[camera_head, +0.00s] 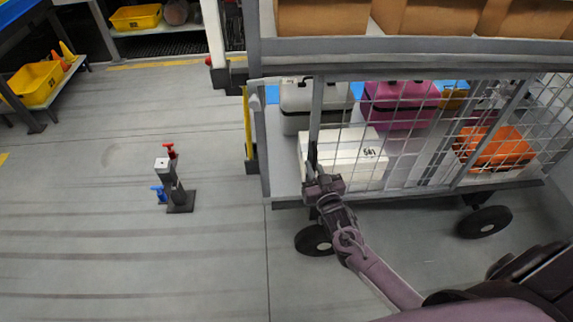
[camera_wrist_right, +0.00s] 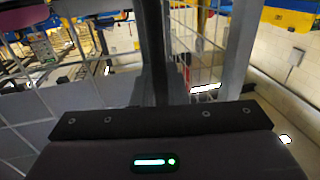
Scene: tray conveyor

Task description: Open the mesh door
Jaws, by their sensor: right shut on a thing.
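The mesh door (camera_head: 420,140) is a grey wire grid in a metal frame on the front of a wheeled cart (camera_head: 262,150). Its left upright (camera_head: 316,110) stands apart from the cart's left post, with an uncovered gap between them. My right gripper (camera_head: 313,162) is shut on this upright near its lower part. In the right wrist view the grey upright (camera_wrist_right: 238,60) and mesh show close beyond the gripper body; the fingertips are hard to make out there. My left gripper is not in view.
Inside the cart are a white box (camera_head: 340,150), a grey case (camera_head: 300,105), a pink case (camera_head: 400,100) and an orange bin (camera_head: 495,150). Cardboard boxes (camera_head: 322,17) sit on the upper shelf. A small stand (camera_head: 180,195) is on the floor left; the floor around it is clear.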

